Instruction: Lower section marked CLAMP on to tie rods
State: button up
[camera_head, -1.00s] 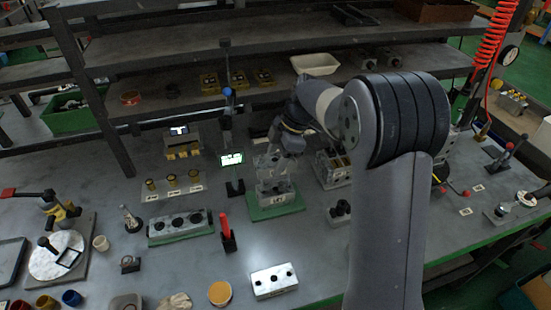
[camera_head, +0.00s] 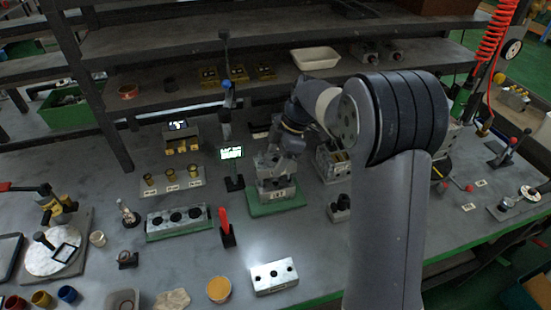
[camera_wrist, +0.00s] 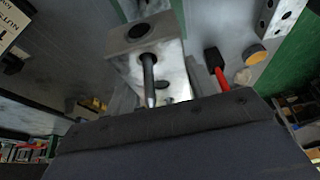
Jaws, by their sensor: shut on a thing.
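My gripper (camera_head: 270,160) is over the green mat (camera_head: 290,207) near the middle of the bench, shut on a grey metal section (camera_head: 267,167). The held section is just above, or at the top of, the grey valve block (camera_head: 277,193) on the mat. I cannot tell whether they touch. In the wrist view, a grey block (camera_wrist: 133,39) with round holes shows beyond the dark gripper body, and a dark rod (camera_wrist: 149,78) stands out in front of it. The gripper's fingers are mostly hidden there. No CLAMP marking is readable.
A block with several holes (camera_head: 178,219) and a red-handled tool (camera_head: 226,226) are left of the mat. A small lit screen (camera_head: 231,153) stands close beside my gripper. Another grey block (camera_head: 332,163) is to the right. A white holed block (camera_head: 273,276) lies in front.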

jog(key=o, duration=1.4)
jog(key=v, duration=1)
jog(key=shift+r, duration=0.35)
jog(key=shift+d, duration=0.15)
jog(key=x, duration=1)
jog(key=shift+f, duration=0.2)
jog(key=shift+r+p, duration=0.35)
jog(key=shift+p, duration=0.1)
